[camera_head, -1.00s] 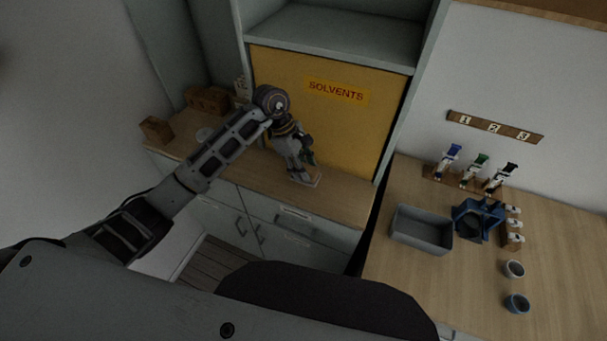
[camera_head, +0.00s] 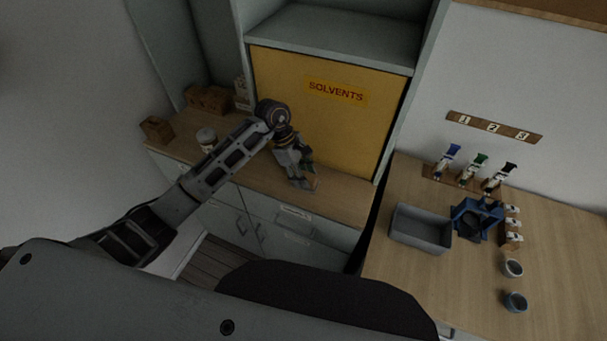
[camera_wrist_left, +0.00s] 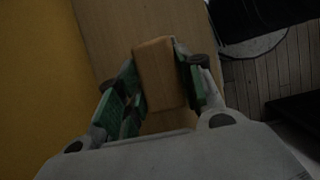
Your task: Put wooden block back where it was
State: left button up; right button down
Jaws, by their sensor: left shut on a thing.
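My left gripper (camera_head: 305,184) is over the wooden counter (camera_head: 345,198) in front of the yellow SOLVENTS panel. It is shut on a wooden block (camera_wrist_left: 160,72), which shows clearly between the two fingers in the left wrist view (camera_wrist_left: 160,85). In the head view the fingers mostly hide the block. I cannot tell whether the block touches the counter. My right gripper is not in view.
A jar (camera_head: 207,138) stands on the counter behind my left forearm. Brown boxes (camera_head: 208,99) and another brown box (camera_head: 156,129) are at the far left. The yellow SOLVENTS panel (camera_head: 300,115) is close behind the gripper. A grey bin (camera_head: 420,232) sits on the right bench.

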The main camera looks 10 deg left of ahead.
pick_arm(q)
jog(key=o, duration=0.9)
jog(key=shift+b+v, duration=1.15)
jog(key=shift+v, duration=4.9)
jog(key=shift+d, duration=0.1)
